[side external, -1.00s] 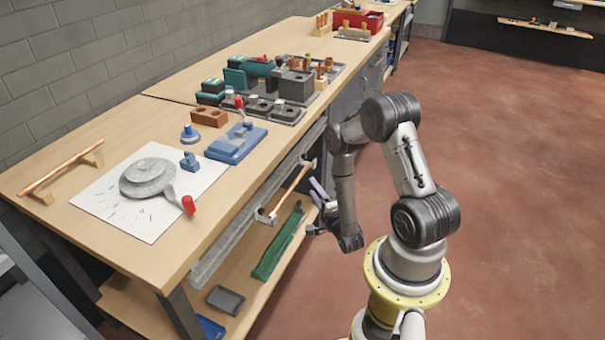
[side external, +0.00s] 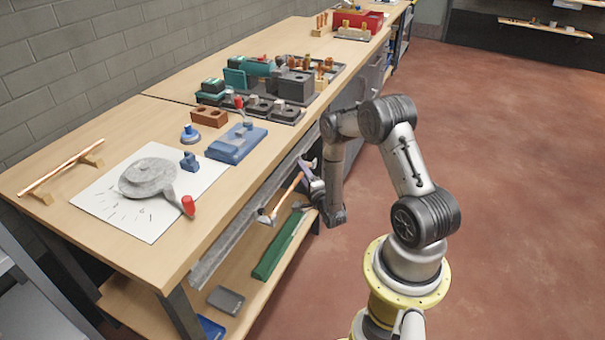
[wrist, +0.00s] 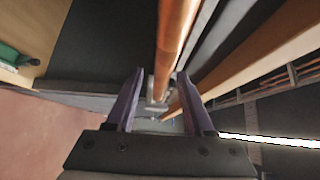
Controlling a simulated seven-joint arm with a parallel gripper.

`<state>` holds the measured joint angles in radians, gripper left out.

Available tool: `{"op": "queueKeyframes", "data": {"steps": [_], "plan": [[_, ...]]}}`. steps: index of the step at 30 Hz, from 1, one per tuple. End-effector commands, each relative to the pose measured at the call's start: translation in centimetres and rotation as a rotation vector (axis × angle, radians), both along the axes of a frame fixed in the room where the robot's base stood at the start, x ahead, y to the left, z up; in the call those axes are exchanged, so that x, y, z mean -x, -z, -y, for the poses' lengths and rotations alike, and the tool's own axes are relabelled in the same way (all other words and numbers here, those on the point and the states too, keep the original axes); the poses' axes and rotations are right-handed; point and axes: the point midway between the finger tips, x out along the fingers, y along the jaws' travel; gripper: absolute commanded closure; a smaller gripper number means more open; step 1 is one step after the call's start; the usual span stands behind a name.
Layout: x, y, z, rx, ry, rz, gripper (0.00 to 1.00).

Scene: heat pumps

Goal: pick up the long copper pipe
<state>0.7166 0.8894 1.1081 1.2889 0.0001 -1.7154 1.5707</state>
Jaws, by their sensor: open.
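A copper pipe (side external: 290,192) lies in brackets along the bench's front side, below the top. In the wrist view this copper pipe (wrist: 175,40) runs from the top edge down toward the gap between my fingers. My gripper (side external: 306,170) is at the far end of this pipe, and in the wrist view my gripper (wrist: 159,76) is open with its two purple fingers on either side of the pipe's line. I cannot tell if either finger touches it. Another copper pipe (side external: 62,166) lies on two wooden blocks at the bench top's left end.
The bench top (side external: 130,262) is just above my gripper. A grey rail (side external: 225,255) runs along its front. A green tray (side external: 278,245) lies on the shelf below. A blue block (side external: 236,143) and a grey round part (side external: 150,178) sit on top. The floor at right is clear.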

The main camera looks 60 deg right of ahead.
Motion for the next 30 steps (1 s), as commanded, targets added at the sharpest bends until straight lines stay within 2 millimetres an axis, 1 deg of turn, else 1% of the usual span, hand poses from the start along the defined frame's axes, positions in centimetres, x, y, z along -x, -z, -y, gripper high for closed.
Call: {"op": "queueKeyframes", "data": {"steps": [2, 3, 5, 9, 10, 11, 24, 30], "plan": [[0.02, 0.01, -0.02, 0.0, 0.0, 0.0, 0.49], [0.02, 0.0, -0.02, 0.0, 0.0, 0.0, 0.56], [0.03, 0.0, -0.03, 0.0, 0.0, 0.0, 0.67], [0.03, 0.0, -0.04, 0.0, 0.0, 0.0, 0.92], [0.03, 0.0, -0.04, 0.0, 0.0, 0.0, 0.97], [0.03, 0.0, -0.04, 0.0, 0.0, 0.0, 1.0], [0.02, -0.06, -0.03, 0.001, 0.0, 0.001, 1.0], [-0.01, -0.75, -0.01, 0.001, 0.0, 0.002, 1.0]]}}
